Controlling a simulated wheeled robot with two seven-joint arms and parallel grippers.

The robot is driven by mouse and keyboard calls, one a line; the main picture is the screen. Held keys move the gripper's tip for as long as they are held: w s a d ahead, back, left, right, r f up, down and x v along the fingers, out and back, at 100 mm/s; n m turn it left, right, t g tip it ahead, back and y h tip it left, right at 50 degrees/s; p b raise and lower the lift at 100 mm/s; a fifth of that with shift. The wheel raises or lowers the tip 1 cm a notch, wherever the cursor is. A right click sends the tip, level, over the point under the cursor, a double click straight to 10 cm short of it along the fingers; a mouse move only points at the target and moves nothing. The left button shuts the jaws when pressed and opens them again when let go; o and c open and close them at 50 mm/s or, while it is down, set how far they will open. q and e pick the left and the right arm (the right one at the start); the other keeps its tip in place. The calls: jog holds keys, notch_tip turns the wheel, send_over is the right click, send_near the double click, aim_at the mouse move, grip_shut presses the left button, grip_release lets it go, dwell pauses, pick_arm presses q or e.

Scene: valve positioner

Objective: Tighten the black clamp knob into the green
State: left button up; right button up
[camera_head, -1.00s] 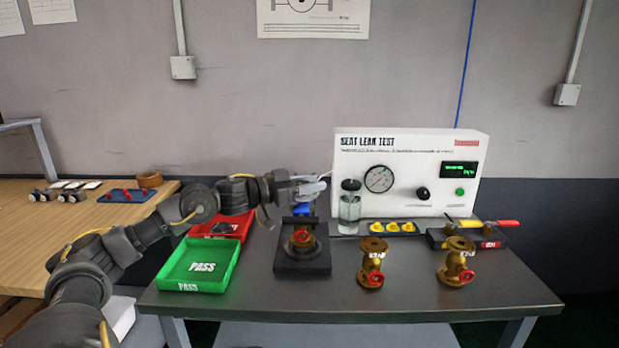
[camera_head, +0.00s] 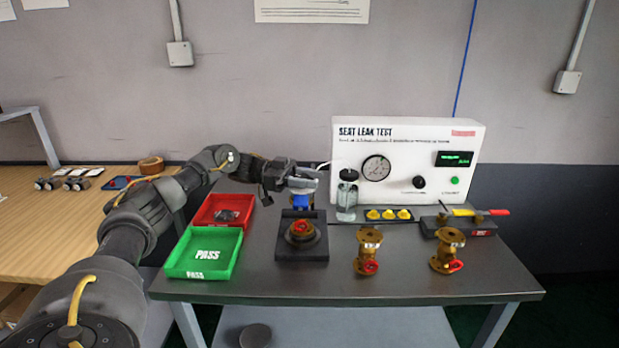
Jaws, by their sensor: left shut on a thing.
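My left gripper (camera_head: 303,183) reaches in from the left above the back of a black clamp fixture (camera_head: 302,251). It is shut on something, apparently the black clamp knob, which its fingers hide. A blue part (camera_head: 301,200) of the fixture shows just below the fingers. A brass valve with a red handwheel (camera_head: 302,227) sits in the fixture. No green mark can be made out at the knob. My right gripper is not in view.
A white seat leak test box (camera_head: 408,190) with a gauge stands behind, a glass bottle (camera_head: 346,195) close right of the gripper. Green (camera_head: 187,271) and red (camera_head: 244,204) trays lie left. Two brass valves (camera_head: 367,252) (camera_head: 446,250) stand right on the grey table (camera_head: 400,286).

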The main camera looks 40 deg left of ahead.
pick_arm(q)
jog(key=shift+s+m+g+h+b, duration=0.15)
jog(key=shift+m+g+h+b, duration=0.1)
jog(key=shift+m+g, duration=0.7)
jog(key=shift+s+m+g+h+b, duration=0.2)
jog(key=shift+m+g, duration=0.35)
jog(key=shift+g, duration=1)
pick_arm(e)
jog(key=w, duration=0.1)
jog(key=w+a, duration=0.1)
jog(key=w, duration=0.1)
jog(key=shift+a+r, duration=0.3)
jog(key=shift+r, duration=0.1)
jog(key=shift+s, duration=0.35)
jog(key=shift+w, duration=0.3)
pick_arm(q)
jog(key=o, duration=0.7)
jog(key=shift+o, duration=1.3)
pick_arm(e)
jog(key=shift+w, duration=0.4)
